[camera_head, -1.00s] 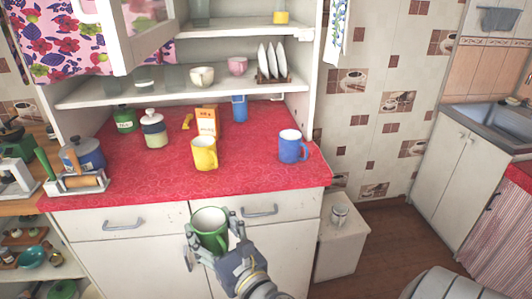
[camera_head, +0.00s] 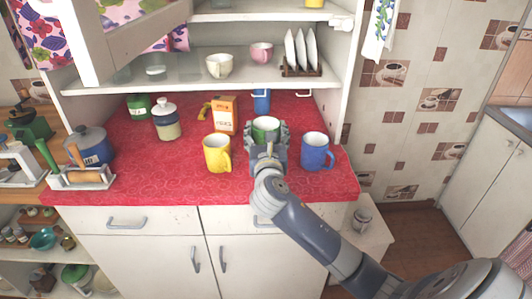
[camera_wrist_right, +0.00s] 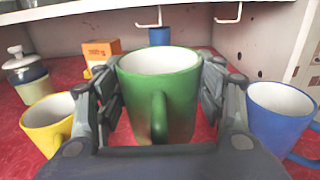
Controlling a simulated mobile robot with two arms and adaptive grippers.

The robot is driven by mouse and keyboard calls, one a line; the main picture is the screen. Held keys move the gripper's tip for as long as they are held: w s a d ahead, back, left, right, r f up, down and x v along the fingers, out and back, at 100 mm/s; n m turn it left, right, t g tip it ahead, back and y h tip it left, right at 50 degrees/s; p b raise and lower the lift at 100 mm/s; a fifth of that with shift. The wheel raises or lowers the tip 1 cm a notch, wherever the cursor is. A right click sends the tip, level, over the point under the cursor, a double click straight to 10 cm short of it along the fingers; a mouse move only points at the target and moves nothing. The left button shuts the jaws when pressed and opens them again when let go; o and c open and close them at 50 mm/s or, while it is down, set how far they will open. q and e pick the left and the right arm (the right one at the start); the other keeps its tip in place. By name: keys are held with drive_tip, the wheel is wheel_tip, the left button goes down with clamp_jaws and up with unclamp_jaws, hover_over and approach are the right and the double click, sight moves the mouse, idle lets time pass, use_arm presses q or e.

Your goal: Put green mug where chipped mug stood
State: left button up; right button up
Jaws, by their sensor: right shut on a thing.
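The green mug (camera_wrist_right: 180,85) is upright between the fingers of my right gripper (camera_head: 266,140), which is shut on it. In the head view the green mug (camera_head: 266,124) is mostly hidden by the gripper; its rim and white inside show. It is over the red counter, between the yellow mug (camera_head: 216,153) on the left and the blue mug (camera_head: 315,150) on the right. Whether its base touches the counter is hidden. I cannot make out a chipped mug. My left gripper is not in view.
The red oilcloth counter (camera_head: 130,180) has clear room at the front left. An orange-and-white carton (camera_head: 224,115), a lidded jar (camera_head: 167,120) and another blue mug (camera_head: 261,102) stand behind. A shelf (camera_head: 200,84) with cups and a plate rack (camera_head: 302,68) hangs above.

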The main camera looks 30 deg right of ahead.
drive_tip(key=shift+f, duration=0.8)
wheel_tip(320, 180, down, 3)
drive_tip(key=shift+f+b, duration=0.15)
drive_tip(key=shift+b, duration=0.15)
drive_tip(key=shift+f, duration=0.4)
drive_tip(key=o, duration=1.2)
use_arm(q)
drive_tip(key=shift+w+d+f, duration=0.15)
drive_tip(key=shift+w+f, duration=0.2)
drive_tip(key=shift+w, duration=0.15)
use_arm(e)
drive_tip(key=shift+o, duration=0.5)
